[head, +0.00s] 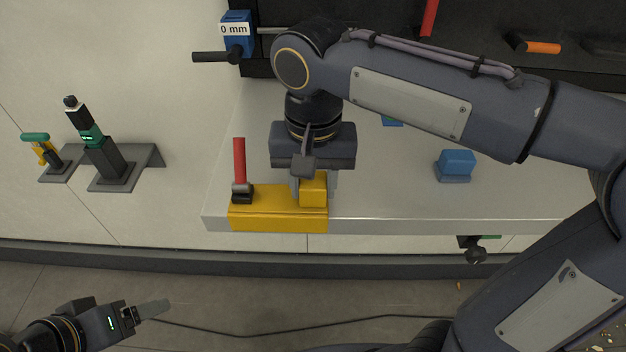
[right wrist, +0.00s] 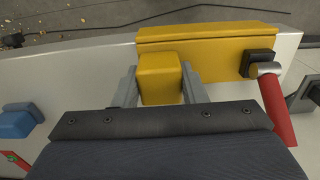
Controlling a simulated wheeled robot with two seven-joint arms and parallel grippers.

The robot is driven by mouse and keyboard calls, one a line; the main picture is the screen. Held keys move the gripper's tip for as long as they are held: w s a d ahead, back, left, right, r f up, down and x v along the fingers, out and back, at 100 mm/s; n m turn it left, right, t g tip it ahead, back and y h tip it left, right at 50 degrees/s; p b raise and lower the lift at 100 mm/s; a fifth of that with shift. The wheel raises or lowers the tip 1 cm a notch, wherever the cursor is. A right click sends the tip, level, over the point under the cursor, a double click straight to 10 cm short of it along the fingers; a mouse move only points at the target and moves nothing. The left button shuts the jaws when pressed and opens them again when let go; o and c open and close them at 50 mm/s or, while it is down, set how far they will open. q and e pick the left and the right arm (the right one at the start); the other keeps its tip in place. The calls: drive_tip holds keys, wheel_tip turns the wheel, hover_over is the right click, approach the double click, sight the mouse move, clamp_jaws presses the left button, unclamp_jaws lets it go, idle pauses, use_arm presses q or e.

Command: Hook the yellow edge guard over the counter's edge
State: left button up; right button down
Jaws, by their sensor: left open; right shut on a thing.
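The yellow edge guard (head: 278,218) lies along the left end of the front edge of the grey counter (head: 400,207). Its front face covers the counter's front face there; I cannot tell whether it sits fully down. It also shows in the right wrist view (right wrist: 207,40), with its raised yellow block (right wrist: 160,80). My right gripper (head: 312,190) is over the guard and shut on this block, with a finger on each side (right wrist: 160,88). My left gripper (head: 153,308) is open and empty, low at the left, well away from the counter.
A red-handled tool (head: 239,160) with a black base stands beside the block, at the guard's left end. A blue block (head: 456,163) sits on the counter at the right. Holders with tools (head: 110,165) are at the left. A dark cable (head: 270,332) lies on the floor.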

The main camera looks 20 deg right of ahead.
drive_tip(key=shift+w, duration=0.15)
idle(0.3)
drive_tip(key=c, duration=0.8)
unclamp_jaws()
wheel_tip(320, 180, up, 8)
drive_tip(key=shift+f, duration=0.1)
